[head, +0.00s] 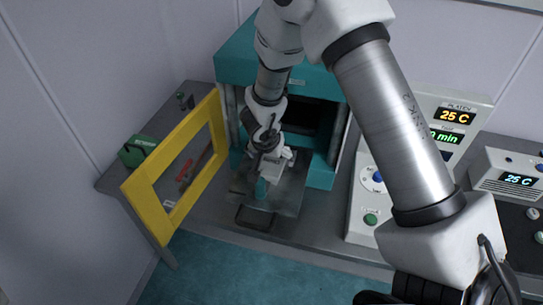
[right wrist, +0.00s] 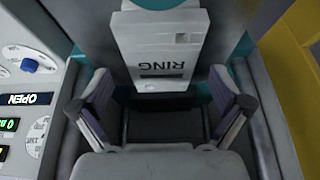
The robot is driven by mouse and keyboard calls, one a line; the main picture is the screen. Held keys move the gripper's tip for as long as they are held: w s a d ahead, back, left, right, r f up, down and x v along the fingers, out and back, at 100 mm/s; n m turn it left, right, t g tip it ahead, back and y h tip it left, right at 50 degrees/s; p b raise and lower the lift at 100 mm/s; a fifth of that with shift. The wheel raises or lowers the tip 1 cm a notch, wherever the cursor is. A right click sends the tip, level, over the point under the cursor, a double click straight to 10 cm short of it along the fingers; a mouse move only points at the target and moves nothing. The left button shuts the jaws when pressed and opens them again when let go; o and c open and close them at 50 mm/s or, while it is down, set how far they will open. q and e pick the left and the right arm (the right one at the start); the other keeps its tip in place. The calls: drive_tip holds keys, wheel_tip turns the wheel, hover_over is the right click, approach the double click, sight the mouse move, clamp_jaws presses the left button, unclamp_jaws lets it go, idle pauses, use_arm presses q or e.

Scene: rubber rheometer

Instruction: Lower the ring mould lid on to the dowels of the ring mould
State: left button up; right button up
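A pale block marked RING (right wrist: 163,48), with a small square recess and a dark slot, shows at the top centre in the right wrist view. I take it as the ring mould; I cannot tell whether the lid is a separate piece on it, and no dowels can be made out. In the head view the pale block (head: 279,165) sits under my right gripper (head: 268,150), with a teal handle-like part (head: 262,189) in front. In the right wrist view my right gripper's fingers (right wrist: 162,108) stand wide apart, with gaps on both sides of the block. My left gripper is not in view.
The teal press (head: 232,67) stands behind, its yellow door (head: 151,209) swung open at the left. A green box (head: 137,151) is left of the door. Control consoles (head: 362,205) stand close on the right. A metal plate (head: 292,203) lies under the block.

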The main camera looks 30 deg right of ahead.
drive_tip(key=v, duration=1.2)
idle(0.3)
